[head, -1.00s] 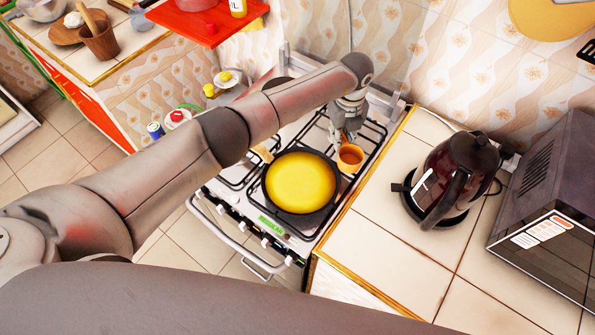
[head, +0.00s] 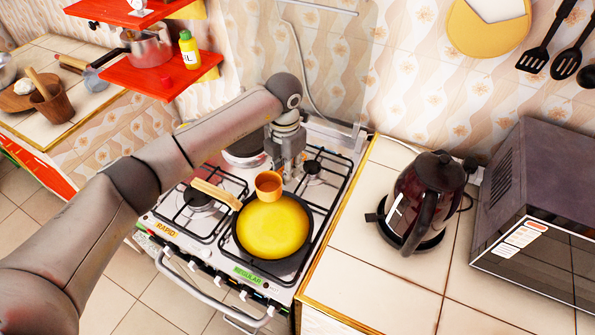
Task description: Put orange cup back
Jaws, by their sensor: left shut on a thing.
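The orange cup (head: 268,184) is upright at the back edge of the yellow-filled pan in the head view. My left gripper (head: 284,172) comes down from above and behind, shut on the cup at its right side. The cup overlaps the pan in the picture, and I cannot tell how high above the stove it is. My right gripper is not in view.
The pan (head: 272,229) with its wooden handle sits on the front right of the stove (head: 193,246). A dark kettle (head: 418,201) and a microwave (head: 540,215) stand on the right counter. Red shelves (head: 148,75) hang at the upper left, holding a pot (head: 148,47) and a yellow bottle (head: 189,48).

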